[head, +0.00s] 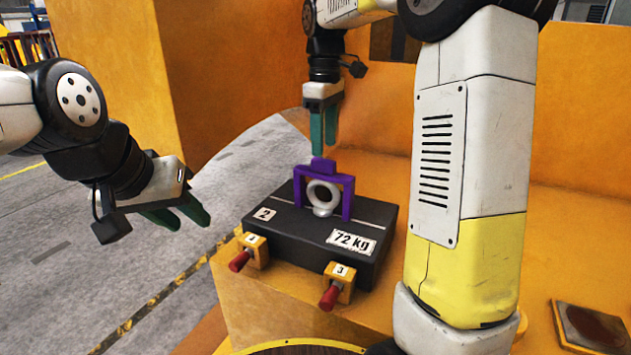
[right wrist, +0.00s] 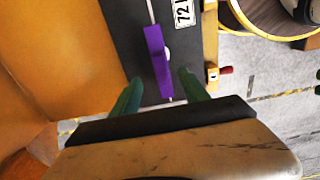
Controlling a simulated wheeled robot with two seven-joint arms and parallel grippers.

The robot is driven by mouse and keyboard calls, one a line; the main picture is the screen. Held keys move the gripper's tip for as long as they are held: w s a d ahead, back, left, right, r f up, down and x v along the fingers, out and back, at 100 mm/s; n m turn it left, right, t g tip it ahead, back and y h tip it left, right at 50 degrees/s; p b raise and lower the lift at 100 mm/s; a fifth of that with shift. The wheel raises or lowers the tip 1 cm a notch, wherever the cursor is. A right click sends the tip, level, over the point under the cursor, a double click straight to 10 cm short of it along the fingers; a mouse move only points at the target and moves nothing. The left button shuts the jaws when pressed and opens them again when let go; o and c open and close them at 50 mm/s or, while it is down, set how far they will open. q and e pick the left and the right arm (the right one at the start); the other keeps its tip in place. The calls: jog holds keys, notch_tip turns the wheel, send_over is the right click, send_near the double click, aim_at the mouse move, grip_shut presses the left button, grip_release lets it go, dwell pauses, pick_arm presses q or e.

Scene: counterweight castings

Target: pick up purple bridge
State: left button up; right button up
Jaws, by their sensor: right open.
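The purple bridge (head: 346,183) stands upright on top of a dark casting (head: 318,247) labelled 72 kg, with a pale ring (head: 323,211) under its arch. My right gripper (head: 323,140) points down just above and behind the bridge, with its green fingers apart. In the right wrist view the bridge (right wrist: 158,60) lies ahead of and between the open fingers (right wrist: 158,88). I cannot tell whether the fingers touch it. My left gripper (head: 182,215) hangs at the left over the floor, its green fingers apart and empty.
The casting sits on an orange block with red-handled pins (head: 330,297) and (head: 240,260) at its front side. Orange walls (head: 230,60) stand behind. A brown square plate (head: 590,326) lies at the lower right. Grey floor (head: 110,230) is open at the left.

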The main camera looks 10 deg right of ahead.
aim_at(324, 160)
notch_tip(324, 160, down, 7)
jog(key=shift+s, duration=0.1)
grip_shut()
dwell(0.4)
